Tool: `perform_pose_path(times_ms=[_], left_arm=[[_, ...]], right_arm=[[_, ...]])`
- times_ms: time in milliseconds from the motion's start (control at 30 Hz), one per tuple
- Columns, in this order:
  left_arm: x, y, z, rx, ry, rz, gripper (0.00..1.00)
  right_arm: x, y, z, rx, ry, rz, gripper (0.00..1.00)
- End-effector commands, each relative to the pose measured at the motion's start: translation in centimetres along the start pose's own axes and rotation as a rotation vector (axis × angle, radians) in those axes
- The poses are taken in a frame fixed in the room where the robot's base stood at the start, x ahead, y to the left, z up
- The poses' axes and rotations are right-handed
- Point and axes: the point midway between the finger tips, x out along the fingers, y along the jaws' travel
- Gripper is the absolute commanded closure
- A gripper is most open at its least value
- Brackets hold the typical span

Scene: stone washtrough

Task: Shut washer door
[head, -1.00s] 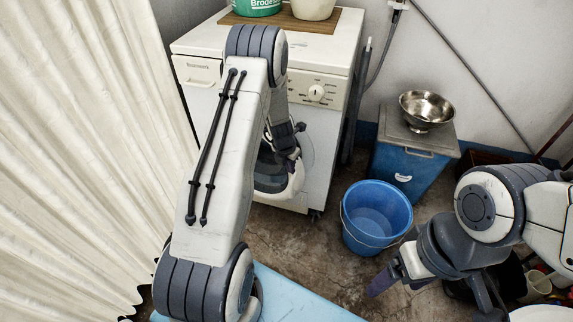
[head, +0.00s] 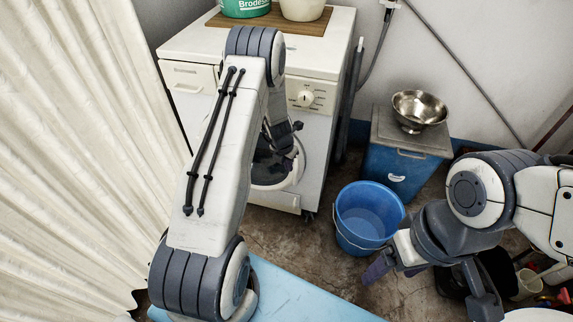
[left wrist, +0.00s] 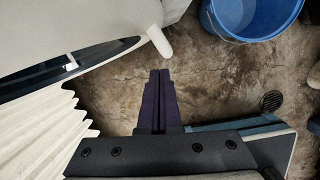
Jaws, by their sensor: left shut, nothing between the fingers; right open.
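The white washer (head: 320,122) stands at the back, its front partly hidden behind my left arm. Its round door (head: 292,180), with a white rim and dark glass, shows beside my left gripper. The door appears to stand out from the front, but how far I cannot tell. In the left wrist view a dark, white-edged curved piece (left wrist: 100,54), probably the door edge-on, lies left of the fingers. My left gripper (left wrist: 160,95) is shut and empty, apart from that piece. My right gripper (head: 378,268) is open and empty near the blue bucket; its fingers are partly hidden.
The blue bucket (head: 368,212) stands on the floor right of the washer. A metal bowl (head: 420,107) sits on a blue box (head: 398,168) behind it. A pale curtain (head: 75,150) hangs at the left. A light-blue surface (head: 300,292) is in front. Some floor between is bare.

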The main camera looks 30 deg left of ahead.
Motion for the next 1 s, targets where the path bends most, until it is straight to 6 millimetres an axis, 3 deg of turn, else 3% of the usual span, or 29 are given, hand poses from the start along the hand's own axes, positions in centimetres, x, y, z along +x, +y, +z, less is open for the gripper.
perform_pose_path(times_ms=[167, 300, 600, 767, 1000], left_arm=[[0.2, -1.9, -1.3, 0.017, 0.0, -0.004, 1.0], [-3.4, -2.1, -1.1, 0.016, 0.0, -0.004, 1.0], [-8.8, -2.2, -1.2, 0.013, 0.001, -0.003, 1.0], [-10.2, -2.3, -1.3, 0.012, 0.001, -0.003, 1.0], [-10.4, -2.5, -1.3, 0.019, 0.001, -0.005, 1.0]], right_arm=[[2.4, 0.2, 0.1, 0.0, 0.0, 0.0, 0.22], [0.1, 0.0, 0.0, 0.0, 0.001, 0.0, 0.22], [-2.8, -0.2, -0.2, 0.0, 0.0, 0.0, 0.22], [-3.4, -0.2, -0.2, 0.0, 0.0, 0.0, 0.22], [-3.4, -0.2, -0.2, 0.0, 0.0, 0.0, 0.22]])
